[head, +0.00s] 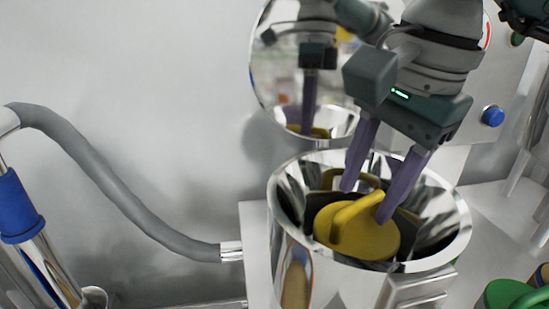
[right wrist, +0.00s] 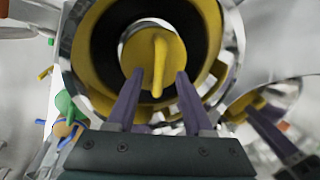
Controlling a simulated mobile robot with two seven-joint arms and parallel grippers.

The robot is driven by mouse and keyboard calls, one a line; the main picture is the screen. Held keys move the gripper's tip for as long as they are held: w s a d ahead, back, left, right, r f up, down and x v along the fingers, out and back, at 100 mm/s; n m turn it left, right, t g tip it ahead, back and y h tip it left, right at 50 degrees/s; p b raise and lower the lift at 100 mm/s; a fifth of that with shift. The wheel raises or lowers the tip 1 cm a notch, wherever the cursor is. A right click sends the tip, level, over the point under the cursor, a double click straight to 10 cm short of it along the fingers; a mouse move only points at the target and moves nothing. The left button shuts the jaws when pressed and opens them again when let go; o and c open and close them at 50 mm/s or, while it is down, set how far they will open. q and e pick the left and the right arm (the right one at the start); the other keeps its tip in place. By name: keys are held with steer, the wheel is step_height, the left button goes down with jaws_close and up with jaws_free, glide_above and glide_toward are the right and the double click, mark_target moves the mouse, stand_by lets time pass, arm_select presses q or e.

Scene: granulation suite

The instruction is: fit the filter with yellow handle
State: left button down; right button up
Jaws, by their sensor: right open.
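The yellow filter (head: 337,232), a round disc with a raised bar handle, sits inside the shiny steel bowl (head: 290,185). It also shows in the right wrist view (right wrist: 135,48), with the handle upright in the picture. My right gripper (head: 365,206) reaches down into the bowl with its purple fingers at the handle. In the right wrist view its open fingertips (right wrist: 160,73) lie one on each side of the handle, with visible gaps. Whether the filter is fully seated cannot be told. My left gripper is not in view.
A round mirror-like lid (head: 275,75) stands open behind the bowl and reflects my arm. A grey hose (head: 110,190) joins the machine from the left. A blue button (head: 493,116) is on the panel at right. A green-topped item (head: 505,294) is at the lower right.

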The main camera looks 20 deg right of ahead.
mark_target(374, 239)
step_height(374, 239, up, 10)
steer(key=s, duration=0.2)
steer(key=shift+d+f+p, duration=0.15)
steer(key=shift+d+p, duration=0.05)
steer(key=shift+p, duration=0.15)
stand_by(0.4)
